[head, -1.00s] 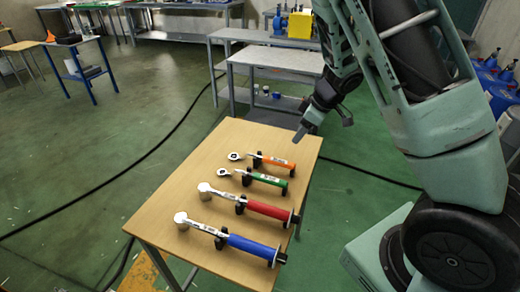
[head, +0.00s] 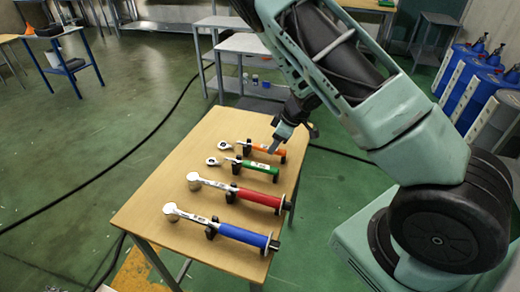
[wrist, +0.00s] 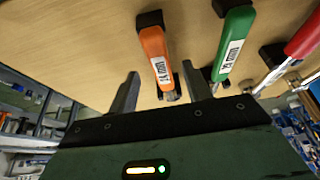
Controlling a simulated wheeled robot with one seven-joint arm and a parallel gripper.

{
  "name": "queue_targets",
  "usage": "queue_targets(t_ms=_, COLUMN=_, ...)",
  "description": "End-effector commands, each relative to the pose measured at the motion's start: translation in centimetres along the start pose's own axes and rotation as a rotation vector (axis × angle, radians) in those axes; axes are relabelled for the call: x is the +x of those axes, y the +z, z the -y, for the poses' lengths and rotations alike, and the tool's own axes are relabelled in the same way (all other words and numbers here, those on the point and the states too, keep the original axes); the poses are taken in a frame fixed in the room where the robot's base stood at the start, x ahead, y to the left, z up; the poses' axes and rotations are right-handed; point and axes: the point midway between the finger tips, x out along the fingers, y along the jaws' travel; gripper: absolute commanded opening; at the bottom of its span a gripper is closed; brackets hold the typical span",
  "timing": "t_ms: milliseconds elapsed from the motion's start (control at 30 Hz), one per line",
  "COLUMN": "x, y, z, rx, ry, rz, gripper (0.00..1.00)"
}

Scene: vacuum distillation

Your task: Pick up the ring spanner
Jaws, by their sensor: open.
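Two tools with ring-shaped heads lie on supports on the wooden table (head: 160,215): an orange-handled one (head: 268,150) farthest back and a green-handled one (head: 262,167) just in front. I cannot tell which is the ring spanner. My gripper (head: 273,150) is above the orange handle's right part in the head view. In the wrist view my gripper (wrist: 161,78) is open, with the orange handle (wrist: 154,50) between and beyond its fingers. The green handle (wrist: 234,40) lies right of the right finger. Both handles carry white labels. The gripper holds nothing.
A red-handled tool (head: 258,197) and a blue-handled tool (head: 243,236) with round heads lie nearer the front of the table. Black supports hold the tools off the tabletop. The table's left part is bare. A grey bench (head: 242,45) stands behind.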

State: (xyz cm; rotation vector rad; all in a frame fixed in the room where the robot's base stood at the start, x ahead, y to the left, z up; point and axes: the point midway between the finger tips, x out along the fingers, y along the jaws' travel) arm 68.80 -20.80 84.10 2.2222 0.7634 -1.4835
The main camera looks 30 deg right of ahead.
Motion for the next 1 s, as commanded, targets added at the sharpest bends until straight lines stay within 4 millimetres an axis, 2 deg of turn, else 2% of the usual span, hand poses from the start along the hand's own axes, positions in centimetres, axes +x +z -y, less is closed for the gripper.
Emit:
queue_targets(t_ms=300, x=4.2, y=0.3, z=0.1, rx=-0.002, ry=-0.001, rz=0.002, gripper=0.49)
queue_targets(t_ms=600, x=4.8, y=0.2, z=0.1, rx=0.0, ry=0.0, rz=0.0, gripper=0.49)
queue_targets(t_ms=633, x=4.8, y=0.2, z=0.1, rx=0.0, ry=0.0, rz=0.0, gripper=0.46)
queue_targets(t_ms=800, x=4.8, y=0.2, z=0.1, rx=0.0, ry=0.0, rz=0.0, gripper=0.0)
queue_targets(t_ms=1000, x=4.8, y=0.2, z=0.1, rx=0.0, ry=0.0, rz=0.0, gripper=0.0)
